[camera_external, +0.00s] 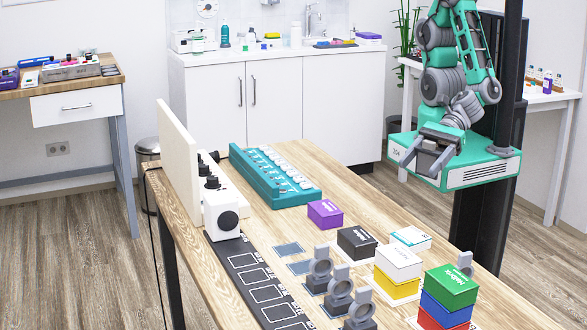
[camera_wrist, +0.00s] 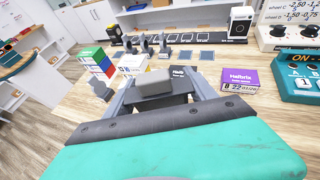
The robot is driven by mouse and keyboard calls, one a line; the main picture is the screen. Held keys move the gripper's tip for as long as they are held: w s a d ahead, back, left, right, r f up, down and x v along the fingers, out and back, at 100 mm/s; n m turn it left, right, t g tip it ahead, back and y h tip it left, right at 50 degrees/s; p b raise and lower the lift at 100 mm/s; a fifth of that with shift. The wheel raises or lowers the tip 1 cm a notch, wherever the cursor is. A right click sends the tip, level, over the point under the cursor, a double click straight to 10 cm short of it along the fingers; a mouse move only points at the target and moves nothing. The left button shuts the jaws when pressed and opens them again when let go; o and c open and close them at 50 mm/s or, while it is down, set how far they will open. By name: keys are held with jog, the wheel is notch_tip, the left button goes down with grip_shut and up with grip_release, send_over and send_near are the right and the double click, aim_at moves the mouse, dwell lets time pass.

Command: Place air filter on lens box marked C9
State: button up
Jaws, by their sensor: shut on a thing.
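My gripper (camera_external: 432,150) is at the right, high above the table's right side. In the wrist view its two grey fingers (camera_wrist: 163,98) are closed around a grey block-like thing (camera_wrist: 153,82). I cannot tell for certain that this is the air filter. Lens boxes stand on the table: purple (camera_external: 325,213), black (camera_external: 357,242), white with teal (camera_external: 411,238), white (camera_external: 398,261) on yellow (camera_external: 397,288), and green (camera_external: 451,284) above blue and red. The purple box (camera_wrist: 238,80) and black box (camera_wrist: 182,71) also show in the wrist view. No C9 mark is readable.
Several dark ring stands (camera_external: 320,267) stand near the boxes. A black strip with outlined slots (camera_external: 268,290) runs along the left, beside a white device (camera_external: 222,212). A teal panel (camera_external: 275,175) lies at the back. Bare wood (camera_external: 390,205) lies behind the boxes.

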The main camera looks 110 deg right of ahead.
jog(key=w+a+f, duration=0.2)
jog(key=w+a+f+b, duration=0.1)
jog(key=w+a+f, duration=0.1)
jog(key=w+f, duration=0.1)
jog(key=w+a+f, duration=0.2)
jog(key=shift+w+f+b, duration=0.15)
jog(key=shift+f+b, duration=0.15)
jog(key=shift+f, duration=0.1)
jog(key=shift+w+a+f, duration=0.1)
jog(key=shift+a+f, duration=0.05)
jog(key=shift+f, duration=1.45)
jog(key=shift+f+b, duration=0.15)
jog(key=shift+b, duration=0.15)
jog(key=o, duration=1.4)
jog(key=shift+c, duration=0.2)
